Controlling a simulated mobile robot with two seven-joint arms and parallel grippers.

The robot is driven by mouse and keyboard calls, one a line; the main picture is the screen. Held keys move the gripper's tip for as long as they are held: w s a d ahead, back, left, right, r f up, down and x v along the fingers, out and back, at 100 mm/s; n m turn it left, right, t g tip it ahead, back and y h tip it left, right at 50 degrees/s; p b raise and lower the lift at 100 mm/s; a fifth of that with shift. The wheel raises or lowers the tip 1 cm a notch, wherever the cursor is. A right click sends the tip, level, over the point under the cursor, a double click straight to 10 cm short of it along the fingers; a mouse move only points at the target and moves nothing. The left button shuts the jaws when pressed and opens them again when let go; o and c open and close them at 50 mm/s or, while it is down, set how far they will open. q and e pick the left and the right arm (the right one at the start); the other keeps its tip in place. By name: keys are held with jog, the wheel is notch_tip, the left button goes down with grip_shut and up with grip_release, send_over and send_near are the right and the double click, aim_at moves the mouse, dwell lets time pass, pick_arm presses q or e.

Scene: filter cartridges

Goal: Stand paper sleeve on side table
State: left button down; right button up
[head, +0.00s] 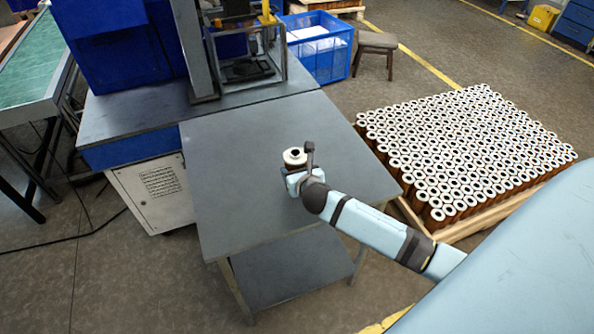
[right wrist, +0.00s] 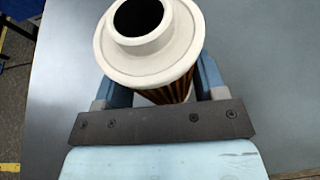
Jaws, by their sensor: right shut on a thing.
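The paper sleeve (head: 295,156) is a short cartridge with a white ringed end cap and a brown pleated body. In the head view it is upright over the grey side table (head: 235,150). I cannot tell whether its base touches the top. My right gripper (head: 297,174) is shut on it. In the right wrist view the sleeve (right wrist: 150,40) sits between the two blue fingers (right wrist: 160,85), its white cap and dark hole facing the camera. Its lower end is hidden. My left gripper is not in view.
A pallet (head: 470,228) packed with many similar cartridges stands right of the table. A machine on a grey bench (head: 140,115) adjoins the table at the back left. A blue crate (head: 335,65) and a stool (head: 376,42) are behind. The rest of the tabletop is clear.

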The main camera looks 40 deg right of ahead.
jog(key=shift+f, duration=0.55)
dwell(0.4)
jog(key=o, duration=1)
jog(key=shift+o, duration=0.2)
jog(key=shift+s, duration=0.1)
jog(key=v, duration=1.3)
jog(key=shift+s+b, duration=0.3)
jog(key=shift+s, duration=0.05)
jog(key=shift+a, duration=0.2)
jog(key=s+a+f+m+g+y+p, duration=0.1)
jog(key=s+a+m, duration=0.5)
jog(key=m, duration=0.9)
jog(key=s+a+f+m+y+p, duration=0.3)
jog(key=s+a+f+m+y, duration=0.2)
jog(key=m, duration=0.9)
notch_tip(320, 180, down, 2)
jog(key=shift+s+a+f+m+g+y, duration=0.1)
jog(key=shift+s+a+m+g+y, duration=0.3)
jog(key=shift+s+a, duration=0.7)
